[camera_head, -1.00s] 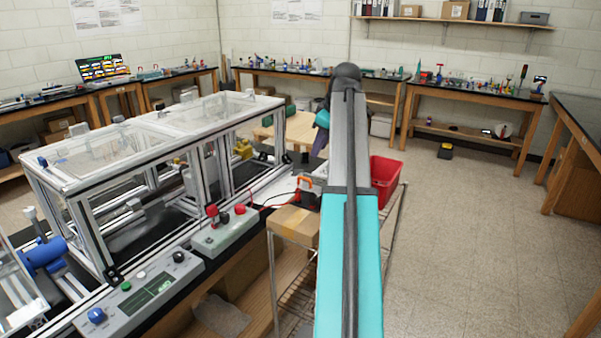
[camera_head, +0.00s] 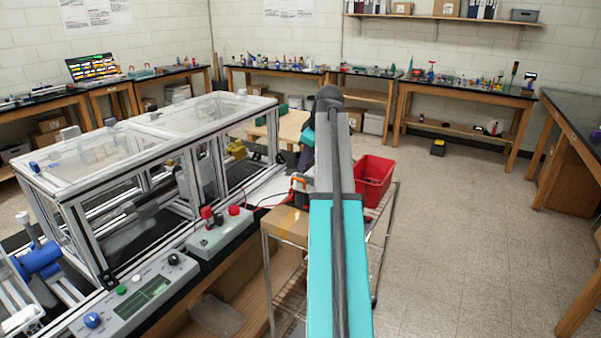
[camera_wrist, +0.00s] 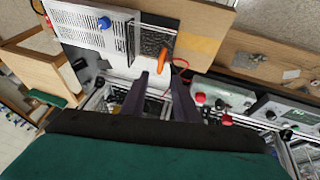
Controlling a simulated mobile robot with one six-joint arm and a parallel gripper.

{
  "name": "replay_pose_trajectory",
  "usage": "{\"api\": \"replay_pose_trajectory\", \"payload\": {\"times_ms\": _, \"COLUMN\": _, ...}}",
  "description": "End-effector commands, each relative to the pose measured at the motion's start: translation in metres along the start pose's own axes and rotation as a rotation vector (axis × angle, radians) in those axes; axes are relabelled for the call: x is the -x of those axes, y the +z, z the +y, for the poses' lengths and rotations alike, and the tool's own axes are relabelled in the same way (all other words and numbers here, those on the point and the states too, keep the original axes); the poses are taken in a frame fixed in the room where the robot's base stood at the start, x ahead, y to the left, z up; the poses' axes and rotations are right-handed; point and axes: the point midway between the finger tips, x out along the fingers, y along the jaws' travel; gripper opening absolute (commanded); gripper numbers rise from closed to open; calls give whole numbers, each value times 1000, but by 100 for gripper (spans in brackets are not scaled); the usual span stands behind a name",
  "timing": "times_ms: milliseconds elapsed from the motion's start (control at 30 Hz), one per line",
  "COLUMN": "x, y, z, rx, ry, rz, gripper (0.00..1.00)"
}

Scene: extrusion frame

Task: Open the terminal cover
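No part is plainly recognisable as the terminal cover. The closest fit is a black panel (camera_wrist: 152,42) with an orange handle (camera_wrist: 163,68) on the white vented unit (camera_wrist: 88,32); a red wire runs beside it. The orange handle also shows in the head view (camera_head: 298,181), partly beside my arm. My gripper (camera_wrist: 160,84) has two dark fingers spread apart with nothing seen between them. In the wrist view the fingertips appear just below the orange handle; I cannot tell the remaining distance. In the head view my arm hides most of the gripper.
A clear-topped extrusion enclosure (camera_head: 62,182) stands left. A control box with red knobs (camera_head: 218,236) and a console (camera_head: 135,296) line its front edge. Open floor lies right.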

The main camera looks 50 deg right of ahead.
Motion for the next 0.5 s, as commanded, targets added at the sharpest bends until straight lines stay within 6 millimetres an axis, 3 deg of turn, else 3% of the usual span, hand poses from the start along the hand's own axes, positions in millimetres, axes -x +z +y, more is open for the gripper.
{"api": "replay_pose_trajectory", "payload": {"times_ms": 500, "x": -58, "y": -1, "z": -1, "rx": 1, "ry": -1, "rz": 0, "gripper": 28}}
